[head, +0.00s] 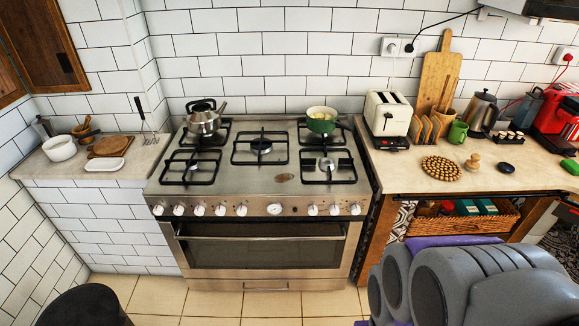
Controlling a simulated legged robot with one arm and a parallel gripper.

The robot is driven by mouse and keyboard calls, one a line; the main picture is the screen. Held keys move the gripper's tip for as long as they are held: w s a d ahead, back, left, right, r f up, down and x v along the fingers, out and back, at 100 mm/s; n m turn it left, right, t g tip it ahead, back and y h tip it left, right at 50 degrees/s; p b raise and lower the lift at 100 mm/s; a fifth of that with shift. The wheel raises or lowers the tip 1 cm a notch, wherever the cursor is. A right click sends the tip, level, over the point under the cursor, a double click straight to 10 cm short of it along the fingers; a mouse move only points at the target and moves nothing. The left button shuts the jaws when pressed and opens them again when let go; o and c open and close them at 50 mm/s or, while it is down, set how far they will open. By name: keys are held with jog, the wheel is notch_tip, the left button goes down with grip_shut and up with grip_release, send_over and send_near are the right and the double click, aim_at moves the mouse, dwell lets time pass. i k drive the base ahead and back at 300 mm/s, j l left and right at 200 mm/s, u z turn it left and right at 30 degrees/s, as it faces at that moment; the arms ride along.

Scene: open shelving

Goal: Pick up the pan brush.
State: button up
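A small wooden piece with a rounded knob top (473,162), which looks like the pan brush, stands on the right countertop (405,170). It is just right of a round beaded wooden trivet (443,169) and left of a small dark green oval item (507,168). Nothing touches it that I can see. Its bristles are too small to make out. Large grey and purple parts of my own body fill the lower right, below and in front of the counter. I cannot make out my gripper's fingers in this view.
A toaster (388,120), toast rack, green mug (458,132), kettle (481,110) and red coffee machine (558,115) stand behind. The stove (260,180) with a kettle and green pot is to the left. A wicker basket (465,222) sits under the counter.

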aim_at(472, 165)
jog(key=i+l+z, duration=0.1)
jog(key=z, duration=0.45)
jog(key=i+l+z, duration=0.2)
jog(key=i+z, duration=0.15)
jog(key=i, duration=0.35)
jog(key=i+z, duration=0.3)
jog(key=i, duration=0.7)
